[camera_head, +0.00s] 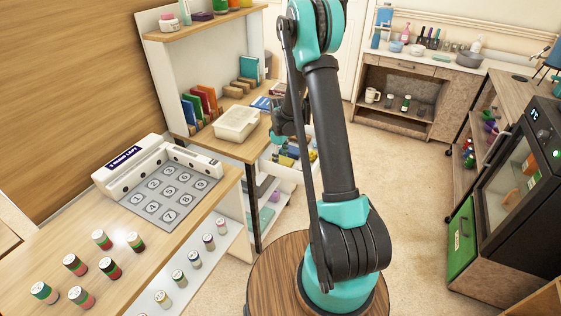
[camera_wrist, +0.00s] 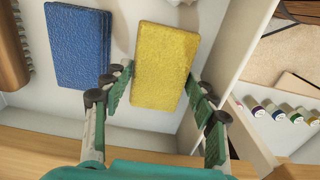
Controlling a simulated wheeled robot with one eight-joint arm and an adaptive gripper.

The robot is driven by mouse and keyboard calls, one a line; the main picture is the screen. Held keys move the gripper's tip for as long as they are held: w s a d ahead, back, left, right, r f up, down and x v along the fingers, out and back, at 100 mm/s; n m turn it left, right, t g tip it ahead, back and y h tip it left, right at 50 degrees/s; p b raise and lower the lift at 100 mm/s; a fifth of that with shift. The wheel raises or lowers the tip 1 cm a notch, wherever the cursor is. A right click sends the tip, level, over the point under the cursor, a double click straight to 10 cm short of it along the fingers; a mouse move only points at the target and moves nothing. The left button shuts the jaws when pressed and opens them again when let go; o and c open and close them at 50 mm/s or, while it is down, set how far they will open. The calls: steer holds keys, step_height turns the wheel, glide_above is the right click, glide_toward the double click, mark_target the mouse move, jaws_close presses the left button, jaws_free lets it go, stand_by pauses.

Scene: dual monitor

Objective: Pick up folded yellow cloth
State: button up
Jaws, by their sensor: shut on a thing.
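The folded yellow cloth (camera_wrist: 165,62) is a flat, textured rectangle in the middle of the wrist view, inside a white drawer (camera_wrist: 35,125). My gripper (camera_wrist: 159,88) has one green finger at the cloth's left edge and one at its right edge, shut on its near part. A folded blue cloth (camera_wrist: 78,45) lies just left of it in the same drawer. In the head view, my arm hides much of the gripper and the drawer (camera_head: 300,178), and I cannot make out the yellow cloth clearly there.
The drawer's right wall (camera_wrist: 225,50) stands close to my right finger. A wooden front edge (camera_wrist: 40,145) runs along the near side. Above the drawer, a desk holds a cream box (camera_head: 237,123) and books. Several small jars (camera_wrist: 275,110) stand lower right, outside the drawer.

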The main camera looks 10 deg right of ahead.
mark_target(281, 159)
step_height(281, 159, up, 19)
stand_by(0.5)
